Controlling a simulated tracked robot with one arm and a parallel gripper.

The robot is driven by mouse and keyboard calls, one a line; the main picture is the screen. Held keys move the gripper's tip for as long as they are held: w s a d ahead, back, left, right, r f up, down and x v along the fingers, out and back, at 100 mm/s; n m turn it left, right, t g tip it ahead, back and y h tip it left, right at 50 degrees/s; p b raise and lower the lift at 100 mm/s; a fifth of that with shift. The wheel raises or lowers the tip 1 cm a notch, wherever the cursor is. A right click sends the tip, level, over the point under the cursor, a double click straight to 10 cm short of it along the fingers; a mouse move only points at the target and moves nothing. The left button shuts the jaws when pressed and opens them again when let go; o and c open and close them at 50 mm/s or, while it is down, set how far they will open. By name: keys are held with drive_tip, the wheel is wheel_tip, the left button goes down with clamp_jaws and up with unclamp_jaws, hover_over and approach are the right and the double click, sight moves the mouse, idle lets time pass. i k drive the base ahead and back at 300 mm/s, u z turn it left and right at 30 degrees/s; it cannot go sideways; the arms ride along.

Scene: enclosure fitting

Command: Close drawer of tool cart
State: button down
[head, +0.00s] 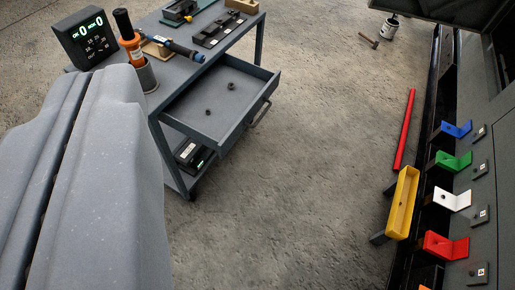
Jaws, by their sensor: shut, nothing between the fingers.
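The grey tool cart (225,45) stands at the upper middle of the head view. Its drawer (235,128) is pulled well out toward the right and front, so its inside shows. Two small dark round parts (231,86) lie apart on the drawer floor. A dark bar handle (261,114) sits on the drawer's outer front. My gripper (84,78) fills the left side as a large grey form with a dark seam; it is shut and empty. It appears left of the cart, apart from the drawer handle in the picture.
The cart top holds a lit display box (87,38), an orange-handled tool (131,42) and a blue torque tool (180,48). A yellow tray (403,203) and coloured brackets (453,162) line the right. A red bar (404,130) is near them. The concrete floor (310,120) between is clear.

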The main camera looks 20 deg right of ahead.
sight(210, 113)
drive_tip(key=z, duration=0.45)
drive_tip(key=i, duration=1)
drive_tip(key=u, duration=0.1)
